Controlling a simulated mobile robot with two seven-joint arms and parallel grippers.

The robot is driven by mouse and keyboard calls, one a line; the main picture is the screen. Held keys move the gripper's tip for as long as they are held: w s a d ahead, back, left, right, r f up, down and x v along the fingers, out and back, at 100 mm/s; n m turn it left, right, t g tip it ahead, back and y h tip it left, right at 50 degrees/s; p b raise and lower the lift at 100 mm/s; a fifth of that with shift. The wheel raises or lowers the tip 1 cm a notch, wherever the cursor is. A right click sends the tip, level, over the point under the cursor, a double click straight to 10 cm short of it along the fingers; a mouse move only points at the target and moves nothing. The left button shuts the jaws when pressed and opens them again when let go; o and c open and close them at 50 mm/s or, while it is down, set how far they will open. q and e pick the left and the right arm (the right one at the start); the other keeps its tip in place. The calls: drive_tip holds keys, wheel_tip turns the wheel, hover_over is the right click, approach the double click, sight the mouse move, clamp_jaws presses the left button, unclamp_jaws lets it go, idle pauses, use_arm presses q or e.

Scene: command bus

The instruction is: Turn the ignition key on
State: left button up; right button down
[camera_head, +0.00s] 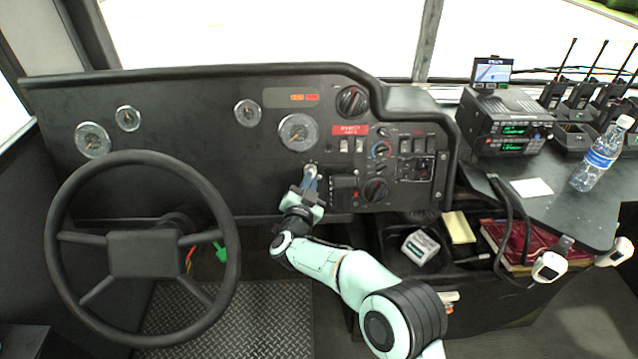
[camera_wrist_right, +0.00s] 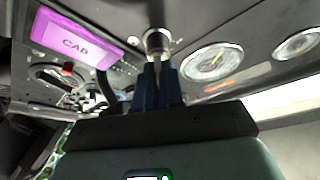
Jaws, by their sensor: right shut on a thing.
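The ignition switch (camera_wrist_right: 158,40) is a round metal collar on the dashboard panel in the right wrist view. In the head view it shows small (camera_head: 311,168), just above my right gripper. My right gripper (camera_head: 309,178) reaches up to it, and its two dark blue fingers (camera_wrist_right: 157,72) are closed together right at the collar. They are shut on the key, which is mostly hidden between the fingertips. I cannot tell the key's turn angle. My left gripper is not in view.
The steering wheel (camera_head: 139,256) stands at the left. Dashboard knobs (camera_head: 375,189) and gauges (camera_head: 298,132) surround the switch. A radio unit (camera_head: 505,122) and a water bottle (camera_head: 602,155) sit on the right-hand desk.

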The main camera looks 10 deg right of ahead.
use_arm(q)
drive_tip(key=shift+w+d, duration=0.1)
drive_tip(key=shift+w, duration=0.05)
use_arm(e)
drive_tip(key=shift+r+m+h, duration=0.3)
drive_tip(key=shift+r+m, duration=0.1)
drive_tip(key=shift+m, duration=0.1)
drive_tip(key=c, duration=1.2)
unclamp_jaws()
drive_tip(key=shift+c, duration=0.2)
drive_tip(key=shift+d+f, duration=0.1)
drive_tip(key=shift+f, duration=0.05)
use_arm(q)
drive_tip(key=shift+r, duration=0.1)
use_arm(e)
drive_tip(key=shift+f, duration=0.1)
use_arm(q)
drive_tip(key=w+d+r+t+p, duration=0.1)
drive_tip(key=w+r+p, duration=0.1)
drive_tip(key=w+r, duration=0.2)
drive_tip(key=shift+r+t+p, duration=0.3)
drive_tip(key=shift+p, duration=0.05)
use_arm(e)
drive_tip(key=v, duration=1.3)
drive_tip(key=shift+s, duration=0.2)
